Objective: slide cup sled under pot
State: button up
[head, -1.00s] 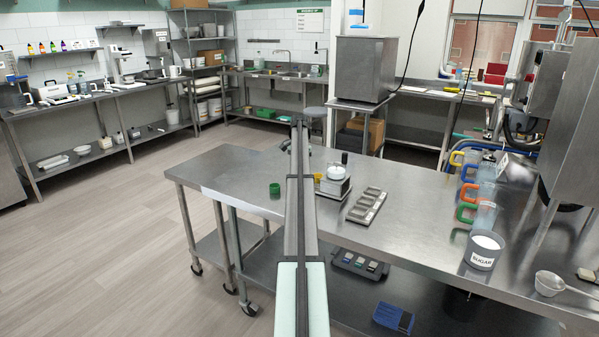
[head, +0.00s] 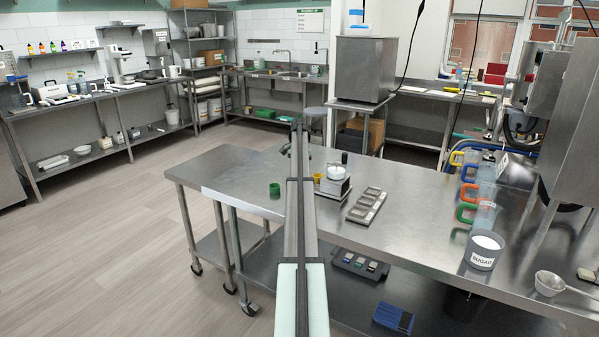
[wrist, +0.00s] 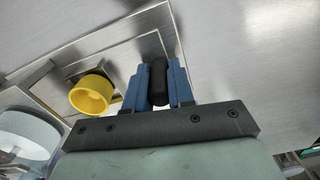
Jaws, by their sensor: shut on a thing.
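A yellow cup (wrist: 92,96) sits on a square plate of the metal cup sled (wrist: 120,57) in the wrist view. The cup also shows in the head view (head: 318,178), close left of the depositor. A white round pot (head: 337,172) stands on the depositor's metal base (head: 332,187); a pale round part at the wrist view's left edge looks like this pot. My gripper (wrist: 158,75) has its blue fingers shut on a black upright handle (wrist: 158,82), beside the cup.
A metal tray with several cavities (head: 367,206) lies right of the depositor. A green cup (head: 275,190) stands left of my arm. Jugs with coloured handles (head: 486,215) and a sugar tub (head: 484,250) stand further right. The bench between is clear.

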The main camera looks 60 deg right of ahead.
grip_shut()
jog(key=s, duration=0.4)
jog(key=shift+s, duration=0.2)
jog(key=o, duration=0.8)
grip_release()
jog(key=shift+o, duration=0.2)
notch_tip(320, 180, up, 14)
jog(key=shift+w+f, duration=0.1)
jog(key=shift+w, duration=0.05)
